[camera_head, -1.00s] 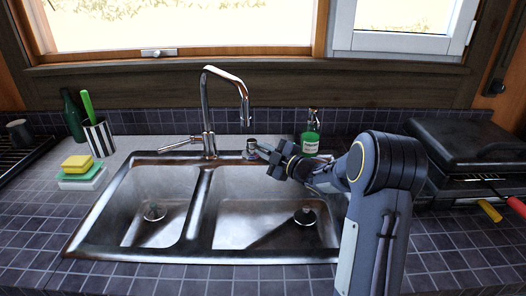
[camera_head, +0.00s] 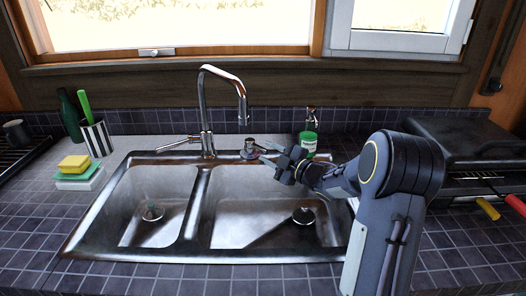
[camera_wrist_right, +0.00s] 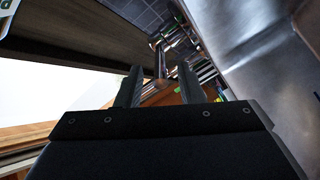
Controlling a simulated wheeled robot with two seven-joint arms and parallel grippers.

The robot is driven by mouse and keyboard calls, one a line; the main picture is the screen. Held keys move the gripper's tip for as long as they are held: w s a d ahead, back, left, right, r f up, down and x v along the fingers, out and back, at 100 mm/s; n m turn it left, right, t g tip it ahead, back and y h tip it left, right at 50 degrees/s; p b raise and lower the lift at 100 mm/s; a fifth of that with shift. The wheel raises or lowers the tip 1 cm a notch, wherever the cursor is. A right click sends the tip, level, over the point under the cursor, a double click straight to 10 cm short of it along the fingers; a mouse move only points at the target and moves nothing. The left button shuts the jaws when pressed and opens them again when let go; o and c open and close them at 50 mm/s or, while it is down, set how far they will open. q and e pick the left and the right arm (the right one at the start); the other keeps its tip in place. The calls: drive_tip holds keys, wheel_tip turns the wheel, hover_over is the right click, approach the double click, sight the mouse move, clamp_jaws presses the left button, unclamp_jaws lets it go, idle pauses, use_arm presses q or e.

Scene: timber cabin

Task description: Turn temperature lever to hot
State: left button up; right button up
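A chrome faucet (camera_head: 207,110) rises behind the double sink. A chrome lever (camera_head: 178,143) juts left from its base. A short chrome knob (camera_head: 250,145) stands to the right of the base; I cannot tell which of the two sets temperature. My right gripper (camera_head: 266,160) is close to the short knob, just to its right and front, with no clear contact visible. In the right wrist view the right gripper (camera_wrist_right: 160,86) has its two fingers apart, with nothing held. Chrome fittings (camera_wrist_right: 175,37) show beyond the fingertips. My left gripper is not in view.
A green soap bottle (camera_head: 308,144) stands behind my right gripper. The sink basins (camera_head: 262,213) are empty below it. Sponges (camera_head: 75,164) and a striped cup (camera_head: 97,140) stand at the left. A dark grill-like appliance (camera_head: 470,145) is at the right.

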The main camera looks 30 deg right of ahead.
drive_tip(key=v, duration=0.4)
drive_tip(key=shift+s, duration=0.15)
drive_tip(key=shift+c, duration=0.9)
drive_tip(key=a+p, duration=0.1)
drive_tip(key=a+r+p, duration=0.1)
drive_tip(key=a, duration=0.1)
drive_tip(key=shift+r+t+h, duration=0.1)
drive_tip(key=shift+t+h, duration=0.2)
drive_tip(key=c, duration=0.5)
drive_tip(key=a+p, duration=0.1)
drive_tip(key=s+a+r+h+p, duration=0.1)
drive_tip(key=a, duration=0.1)
drive_tip(key=a+h+p, duration=0.1)
drive_tip(key=shift+s+a+r+p, duration=0.15)
drive_tip(key=shift+a+p, duration=0.25)
clamp_jaws()
drive_tip(key=s+a+h+p, duration=0.2)
drive_tip(key=s+h+p, duration=0.1)
drive_tip(key=s+h, duration=0.1)
drive_tip(key=w+d+f+p, duration=0.2)
drive_tip(key=w+d, duration=0.3)
drive_tip(key=w, duration=0.4)
drive_tip(key=shift+w+d+g, duration=0.2)
drive_tip(key=shift+w+g, duration=0.1)
drive_tip(key=shift+g, duration=0.1)
